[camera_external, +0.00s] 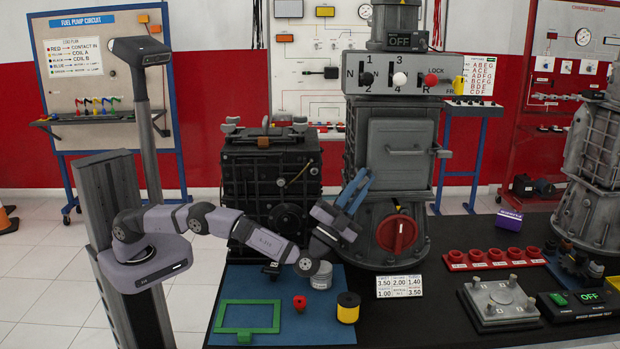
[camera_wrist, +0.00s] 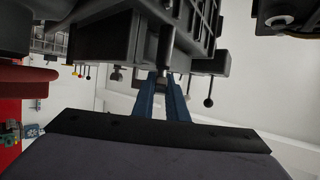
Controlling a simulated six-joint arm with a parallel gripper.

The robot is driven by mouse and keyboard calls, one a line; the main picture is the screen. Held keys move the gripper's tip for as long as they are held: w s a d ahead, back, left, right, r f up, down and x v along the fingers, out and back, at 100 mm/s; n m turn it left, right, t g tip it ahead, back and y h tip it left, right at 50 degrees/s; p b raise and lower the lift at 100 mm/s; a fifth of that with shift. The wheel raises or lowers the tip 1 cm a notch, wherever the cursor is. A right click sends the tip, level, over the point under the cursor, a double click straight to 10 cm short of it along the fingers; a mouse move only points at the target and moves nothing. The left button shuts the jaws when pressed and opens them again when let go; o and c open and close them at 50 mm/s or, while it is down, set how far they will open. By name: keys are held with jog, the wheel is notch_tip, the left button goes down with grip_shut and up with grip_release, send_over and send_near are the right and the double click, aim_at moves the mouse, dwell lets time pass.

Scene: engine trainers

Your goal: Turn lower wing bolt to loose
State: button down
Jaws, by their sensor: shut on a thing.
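My gripper (camera_external: 354,190) has blue fingers and is raised at the lower left front of the tall grey machine (camera_external: 402,140), right of the black engine block (camera_external: 268,180). In the wrist view its blue fingers (camera_wrist: 163,90) reach up to the underside of a dark housing (camera_wrist: 205,35). They are shut on the end of a dark grey upright part, which I take to be the lower wing bolt (camera_wrist: 165,55). The fingers hide much of the bolt, and its turn position cannot be told. The bolt is not clear in the external view.
Short ball-ended levers (camera_wrist: 209,102) hang close beside the fingers. A red round handle (camera_external: 397,233) sits just below right of my gripper. The blue mat (camera_external: 285,325) holds a green frame (camera_external: 247,316), a yellow-black spool (camera_external: 348,308) and a small red part (camera_external: 299,303).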

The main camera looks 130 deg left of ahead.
jog(key=shift+n+g+y+b, duration=0.3)
jog(key=shift+n+g+b, duration=0.1)
dwell(0.3)
jog(key=c, duration=1.8)
grip_release()
jog(key=shift+o, duration=0.2)
jog(key=shift+f, duration=0.1)
